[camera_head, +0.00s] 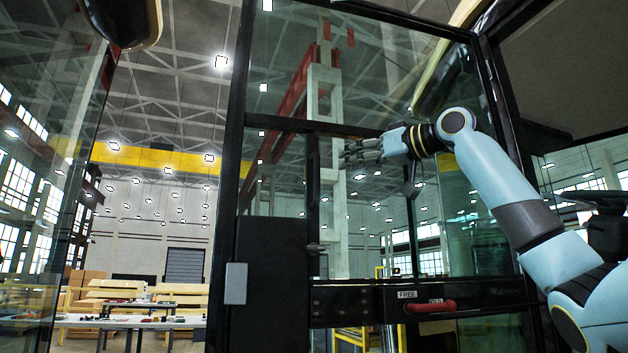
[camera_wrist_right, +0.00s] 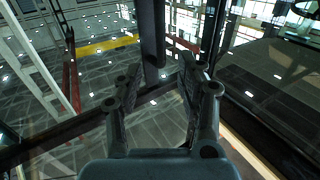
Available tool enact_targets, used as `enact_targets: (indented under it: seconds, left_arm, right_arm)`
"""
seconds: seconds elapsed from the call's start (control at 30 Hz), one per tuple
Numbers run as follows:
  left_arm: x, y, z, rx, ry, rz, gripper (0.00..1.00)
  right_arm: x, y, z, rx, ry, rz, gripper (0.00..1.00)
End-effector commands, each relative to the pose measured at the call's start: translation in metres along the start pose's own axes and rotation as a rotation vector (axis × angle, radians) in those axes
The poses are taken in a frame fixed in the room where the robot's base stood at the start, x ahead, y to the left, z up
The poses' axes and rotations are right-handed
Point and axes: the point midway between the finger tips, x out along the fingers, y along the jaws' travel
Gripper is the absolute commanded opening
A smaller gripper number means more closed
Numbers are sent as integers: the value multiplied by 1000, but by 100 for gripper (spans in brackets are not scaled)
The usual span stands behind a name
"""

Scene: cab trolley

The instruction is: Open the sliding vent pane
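The vent pane (camera_head: 365,215) is clear glass in the dark cab window frame, with a dark upright bar (camera_head: 313,180) at its left and another dark upright at its right. I cannot tell whether the pane stands fully shut. My right gripper (camera_head: 362,151) is in front of the upper part of the window, pointing left, right of the left bar. In the right wrist view, my right gripper (camera_wrist_right: 158,75) has its fingers apart, and a dark upright bar (camera_wrist_right: 152,35) shows between or just beyond the fingertips; contact is unclear. My left gripper is not in view.
A red lever (camera_head: 430,307) sits on the dark rail below the window, beside a label reading FREE (camera_head: 407,294). A grey box (camera_head: 236,283) is on the frame at the left. Benches and a table (camera_head: 130,321) stand far off in the hall.

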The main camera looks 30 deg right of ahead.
Motion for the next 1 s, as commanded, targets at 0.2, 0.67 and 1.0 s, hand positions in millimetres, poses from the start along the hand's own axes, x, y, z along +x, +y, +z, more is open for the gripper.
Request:
enact_targets:
  seconds: [0.2, 0.67, 1.0]
  left_arm:
    - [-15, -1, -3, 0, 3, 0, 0]
    - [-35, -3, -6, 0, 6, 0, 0]
    - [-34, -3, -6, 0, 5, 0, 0]
  right_arm:
    - [36, -2, -3, 9, 1, -7, 38]
    - [103, -1, 0, 5, 0, -2, 38]
    - [106, 0, 2, 3, -1, -1, 33]
